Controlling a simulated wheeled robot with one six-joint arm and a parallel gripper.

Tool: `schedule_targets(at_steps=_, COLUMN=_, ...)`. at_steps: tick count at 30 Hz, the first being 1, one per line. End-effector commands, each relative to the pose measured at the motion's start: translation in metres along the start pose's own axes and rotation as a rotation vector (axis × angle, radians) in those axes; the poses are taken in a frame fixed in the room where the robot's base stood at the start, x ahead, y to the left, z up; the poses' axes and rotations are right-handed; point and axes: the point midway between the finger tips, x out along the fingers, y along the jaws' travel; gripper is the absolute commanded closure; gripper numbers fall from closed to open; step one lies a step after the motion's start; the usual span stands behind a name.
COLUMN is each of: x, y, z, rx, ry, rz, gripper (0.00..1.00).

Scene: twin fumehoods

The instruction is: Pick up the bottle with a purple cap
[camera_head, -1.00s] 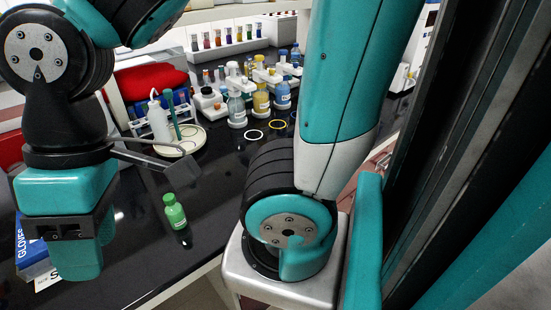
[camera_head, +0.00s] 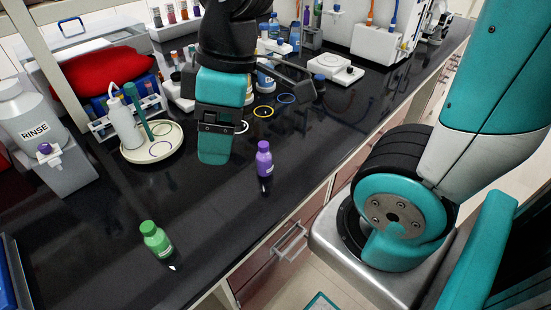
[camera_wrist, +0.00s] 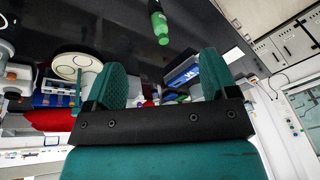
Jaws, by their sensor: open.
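The bottle with a purple cap (camera_head: 264,160) is purple and stands upright on the black bench, near its front edge, in the head view. I cannot make it out in the wrist view. My gripper (camera_head: 213,158) hangs above the bench, to the left of the purple bottle in the head view and apart from it. In the wrist view my gripper (camera_wrist: 162,76) shows its two teal fingers spread wide, with nothing held between them. A green bottle (camera_head: 155,240) stands on the bench at lower left; it also shows at the top of the wrist view (camera_wrist: 159,24).
A round cream tray (camera_head: 154,152) with a white wash bottle (camera_head: 123,124) is at left, near a RINSE container (camera_head: 30,120). A white device (camera_head: 333,70) and a larger instrument (camera_head: 383,45) stand farther back. Bench around the purple bottle is clear.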

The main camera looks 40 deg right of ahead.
Motion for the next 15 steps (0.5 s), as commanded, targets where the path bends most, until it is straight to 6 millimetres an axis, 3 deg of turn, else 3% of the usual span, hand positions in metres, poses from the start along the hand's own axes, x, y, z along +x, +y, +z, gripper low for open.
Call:
schedule_targets(at_steps=1, x=0.004, y=0.026, z=0.003, rx=-0.072, ry=-0.023, rz=0.024, gripper=0.21)
schedule_targets(at_steps=3, x=0.007, y=0.061, z=0.01, rx=-0.207, ry=-0.062, rz=0.054, gripper=0.21)
schedule_targets(at_steps=9, x=0.013, y=0.145, z=0.044, rx=-0.556, ry=-0.19, rz=0.075, gripper=0.21)
schedule_targets(at_steps=15, x=0.015, y=0.187, z=0.073, rx=-0.762, ry=-0.269, rz=0.046, gripper=0.21)
